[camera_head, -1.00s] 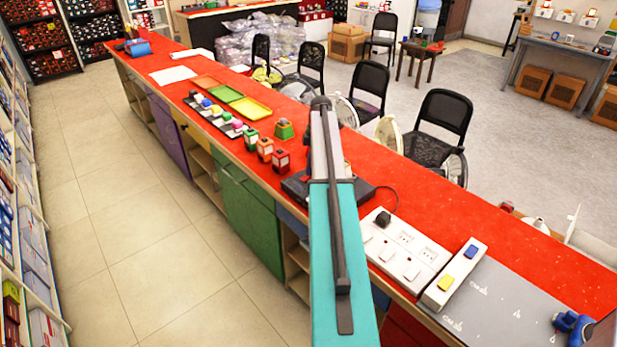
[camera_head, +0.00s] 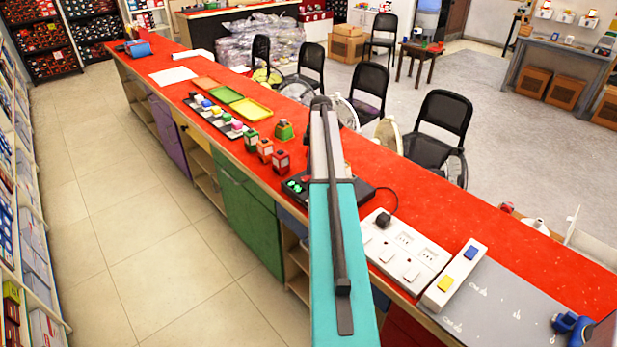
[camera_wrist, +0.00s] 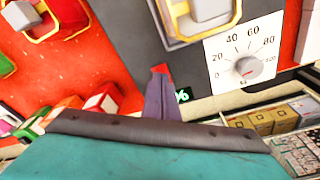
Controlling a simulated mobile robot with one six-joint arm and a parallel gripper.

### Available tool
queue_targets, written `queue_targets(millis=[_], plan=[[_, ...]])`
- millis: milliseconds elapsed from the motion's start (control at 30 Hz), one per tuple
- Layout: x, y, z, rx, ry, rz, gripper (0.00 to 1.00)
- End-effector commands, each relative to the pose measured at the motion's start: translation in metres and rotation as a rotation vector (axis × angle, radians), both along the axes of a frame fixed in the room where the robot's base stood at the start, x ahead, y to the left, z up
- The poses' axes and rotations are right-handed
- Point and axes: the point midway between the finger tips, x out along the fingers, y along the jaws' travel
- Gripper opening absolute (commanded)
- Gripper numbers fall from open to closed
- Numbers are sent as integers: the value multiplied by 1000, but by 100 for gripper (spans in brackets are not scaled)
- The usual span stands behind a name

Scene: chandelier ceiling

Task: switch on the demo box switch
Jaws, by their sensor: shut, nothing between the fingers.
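The demo box appears to be the dark box (camera_head: 364,191) on the red counter, partly hidden behind my arm. Green lit marks (camera_head: 294,186) show on its left part. In the wrist view, a grey panel (camera_wrist: 196,64) carries a white dial plate (camera_wrist: 245,52) marked 0 to 100 with a grey knob, and a framed rocker-like part (camera_wrist: 199,16). A small green lit display (camera_wrist: 182,95) is beside my gripper's fingers. My gripper (camera_wrist: 161,80) is shut and empty, close to the panel's lower edge; contact cannot be told. In the head view my arm hides it.
White socket strips (camera_head: 404,249) lie on the counter to the right of the box. Small coloured switch blocks (camera_head: 265,150) and trays (camera_head: 250,108) stand to its left. Chairs (camera_head: 441,130) line the far side. The tiled aisle (camera_head: 150,230) on the left is clear.

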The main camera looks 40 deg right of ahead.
Motion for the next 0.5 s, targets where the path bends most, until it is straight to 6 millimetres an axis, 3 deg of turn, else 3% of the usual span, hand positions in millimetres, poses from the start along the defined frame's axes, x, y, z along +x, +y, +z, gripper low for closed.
queue_targets(millis=[500], plan=[[0,0,28,0,0,0,0]])
